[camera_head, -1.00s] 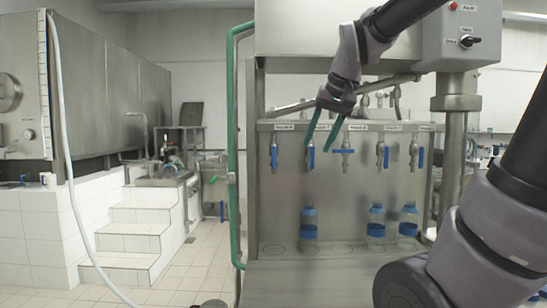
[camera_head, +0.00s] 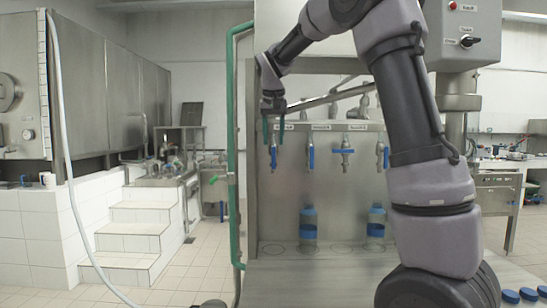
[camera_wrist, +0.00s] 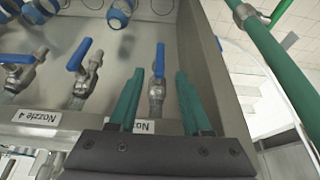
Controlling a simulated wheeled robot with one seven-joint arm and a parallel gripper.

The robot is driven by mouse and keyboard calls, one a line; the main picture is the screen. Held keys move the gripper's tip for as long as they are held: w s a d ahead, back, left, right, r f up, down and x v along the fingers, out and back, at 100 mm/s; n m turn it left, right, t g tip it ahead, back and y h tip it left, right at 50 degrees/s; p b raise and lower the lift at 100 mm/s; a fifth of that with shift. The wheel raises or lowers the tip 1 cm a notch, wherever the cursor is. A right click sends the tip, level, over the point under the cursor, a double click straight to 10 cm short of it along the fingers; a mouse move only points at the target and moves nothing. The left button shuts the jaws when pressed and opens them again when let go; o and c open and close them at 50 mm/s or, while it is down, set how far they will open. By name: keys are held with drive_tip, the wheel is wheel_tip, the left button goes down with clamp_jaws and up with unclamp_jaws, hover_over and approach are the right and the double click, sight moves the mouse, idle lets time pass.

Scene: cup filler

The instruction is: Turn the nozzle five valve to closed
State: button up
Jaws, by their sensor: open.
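The nozzle five valve (camera_wrist: 156,94) is the leftmost one on the panel in the head view (camera_head: 274,166). Its blue handle (camera_wrist: 160,58) hangs straight down, in line with the nozzle. Its label (camera_wrist: 143,127) is partly hidden by my gripper in the wrist view; only "Noz" reads. My gripper (camera_wrist: 160,74), with green fingers, is open and empty. In the head view my gripper (camera_head: 273,136) is at the top of this valve, fingers pointing down. In the wrist view the handle lies between the two fingertips, with gaps on both sides. I cannot tell the depth between them.
The nozzle 4 valve (camera_wrist: 82,72) is beside it, its handle also lengthwise. A further valve (camera_head: 345,151) has its handle crosswise. Blue-banded bottles (camera_head: 308,224) (camera_head: 376,222) stand below. A green pipe (camera_head: 231,150) runs upright left of the panel. My arm hides the right side.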

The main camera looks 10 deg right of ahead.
sight(274, 151)
drive_tip(key=x, duration=0.7)
drive_tip(key=shift+f, duration=0.1)
clamp_jaws()
